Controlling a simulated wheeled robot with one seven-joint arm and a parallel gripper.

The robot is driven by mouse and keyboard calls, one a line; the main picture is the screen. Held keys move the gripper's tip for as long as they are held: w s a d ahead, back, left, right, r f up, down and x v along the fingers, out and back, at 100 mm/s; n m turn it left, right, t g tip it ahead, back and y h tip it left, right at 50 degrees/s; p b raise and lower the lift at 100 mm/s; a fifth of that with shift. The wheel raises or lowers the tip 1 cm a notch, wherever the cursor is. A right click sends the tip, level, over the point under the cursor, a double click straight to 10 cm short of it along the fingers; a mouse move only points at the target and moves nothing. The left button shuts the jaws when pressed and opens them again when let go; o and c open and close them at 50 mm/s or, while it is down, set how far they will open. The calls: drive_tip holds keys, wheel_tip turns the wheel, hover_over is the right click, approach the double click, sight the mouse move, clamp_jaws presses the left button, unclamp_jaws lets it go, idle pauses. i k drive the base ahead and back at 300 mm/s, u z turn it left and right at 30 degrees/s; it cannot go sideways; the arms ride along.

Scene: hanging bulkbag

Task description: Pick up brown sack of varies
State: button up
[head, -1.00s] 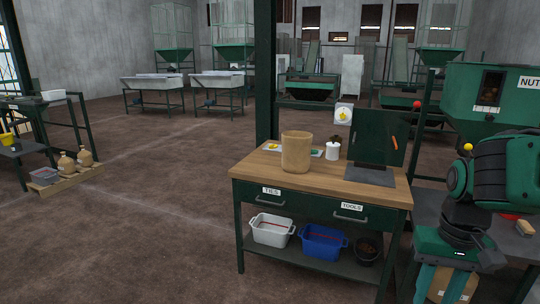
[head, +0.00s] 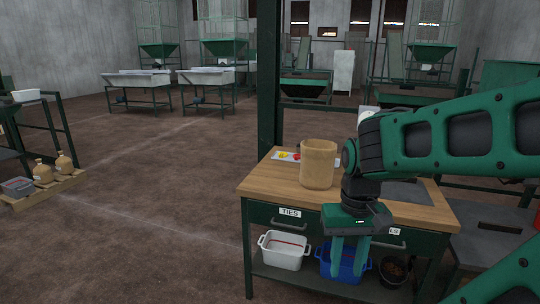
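Two small tied brown sacks stand upright on a low wooden pallet (head: 60,186) at the far left, the nearer sack (head: 43,173) and the farther sack (head: 65,163). An open-topped tan bag or container (head: 318,165) stands on the wooden workbench (head: 262,184). I cannot tell which of these is the named one. My gripper (head: 349,272) points down in front of the workbench, right of the tan container and well away from the pallet. Its two fingers are apart with nothing seen between them. My arm hides part of the bench's right side.
A white bin (head: 283,250), a blue bin (head: 343,262) and a dark bucket (head: 393,270) sit on the bench's lower shelf. A dark post (head: 269,80) rises behind the bench. A grey box (head: 17,187) shares the pallet. Open floor lies between bench and pallet.

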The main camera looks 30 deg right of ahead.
sight(318, 157)
drive_tip(key=z, duration=0.3)
drive_tip(key=i, duration=1.25)
drive_tip(key=z, duration=0.8)
drive_tip(key=i, duration=0.3)
drive_tip(key=z, duration=0.1)
